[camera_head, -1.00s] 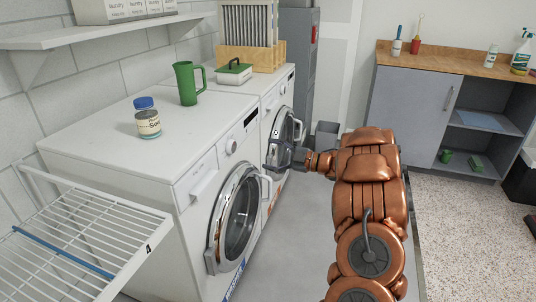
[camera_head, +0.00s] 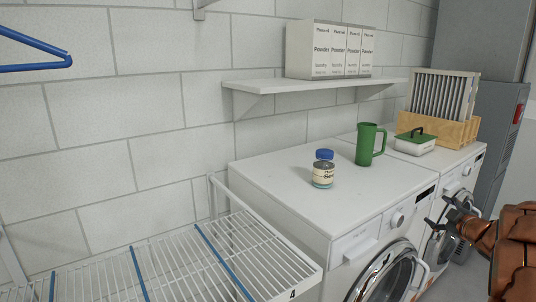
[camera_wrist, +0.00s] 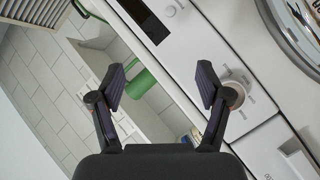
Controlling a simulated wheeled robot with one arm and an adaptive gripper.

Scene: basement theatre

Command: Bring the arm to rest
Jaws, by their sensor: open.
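My gripper (camera_head: 447,214) is at the right of the head view, in front of the washing machines, with my copper-coloured arm cut off by the right edge. In the wrist view my gripper (camera_wrist: 160,84) has its two fingers spread apart with nothing between them. Behind them the wrist view shows the white washer front with its knob (camera_wrist: 232,96) and part of the green mug (camera_wrist: 140,82). The gripper appears apart from the machine.
The near washing machine (camera_head: 270,178) bears a blue-lidded jar (camera_head: 323,172) and a green mug (camera_head: 367,147). Farther back are a green-lidded box (camera_head: 414,146) and a wooden rack (camera_head: 451,132). A wire drying rack (camera_head: 180,262) stands at the lower left. A wall shelf (camera_head: 270,85) holds powder boxes (camera_head: 308,50).

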